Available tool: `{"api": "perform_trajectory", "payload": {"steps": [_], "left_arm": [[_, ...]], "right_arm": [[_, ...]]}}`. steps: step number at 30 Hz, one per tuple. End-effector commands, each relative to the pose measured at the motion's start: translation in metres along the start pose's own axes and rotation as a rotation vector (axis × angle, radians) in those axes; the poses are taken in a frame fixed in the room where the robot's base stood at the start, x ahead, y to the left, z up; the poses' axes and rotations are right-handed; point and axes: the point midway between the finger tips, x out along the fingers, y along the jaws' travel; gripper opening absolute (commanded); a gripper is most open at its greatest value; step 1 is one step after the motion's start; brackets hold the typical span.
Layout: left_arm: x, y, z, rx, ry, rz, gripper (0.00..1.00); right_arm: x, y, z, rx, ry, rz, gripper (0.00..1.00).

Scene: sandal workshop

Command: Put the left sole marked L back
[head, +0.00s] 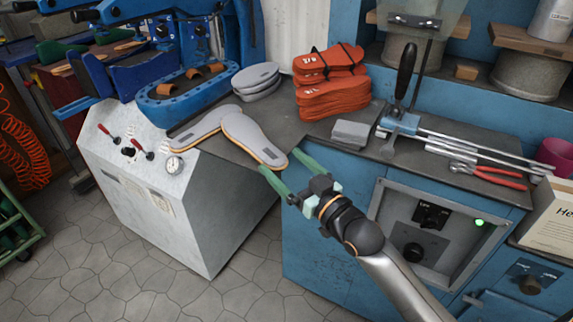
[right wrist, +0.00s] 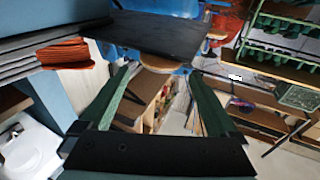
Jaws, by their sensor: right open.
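Two long grey soles with tan edges lie overlapping on the dark bench top in the head view. The upper sole (head: 248,133) points its narrow end at my right gripper; the other sole (head: 200,128) lies partly under it to the left. I cannot read an L mark on either. My right gripper (head: 282,166) is open, its green fingers on either side of the upper sole's near end at the bench edge. In the right wrist view, a tan sole end (right wrist: 158,63) shows ahead between the open fingers (right wrist: 160,85); contact cannot be told. My left gripper is not in view.
A stack of red soles (head: 330,92) and a smaller grey stack (head: 256,78) stand behind. A grey block (head: 350,133), a blue tool with a black handle (head: 402,122) and red-handled pliers (head: 490,172) lie to the right. A blue machine (head: 185,92) stands at the left.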

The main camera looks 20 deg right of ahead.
Motion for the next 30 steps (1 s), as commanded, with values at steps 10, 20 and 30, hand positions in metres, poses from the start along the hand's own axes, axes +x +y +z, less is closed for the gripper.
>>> {"api": "perform_trajectory", "payload": {"steps": [10,20,30], "left_arm": [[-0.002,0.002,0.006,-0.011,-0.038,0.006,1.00],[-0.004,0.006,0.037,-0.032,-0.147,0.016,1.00],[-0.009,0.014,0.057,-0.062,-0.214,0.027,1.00]], "right_arm": [[-0.001,0.000,-0.010,-0.001,0.002,0.000,0.95],[-0.057,0.000,-0.007,0.000,-0.004,0.000,0.95],[-0.105,0.000,-0.007,0.001,-0.003,0.001,0.95]]}}
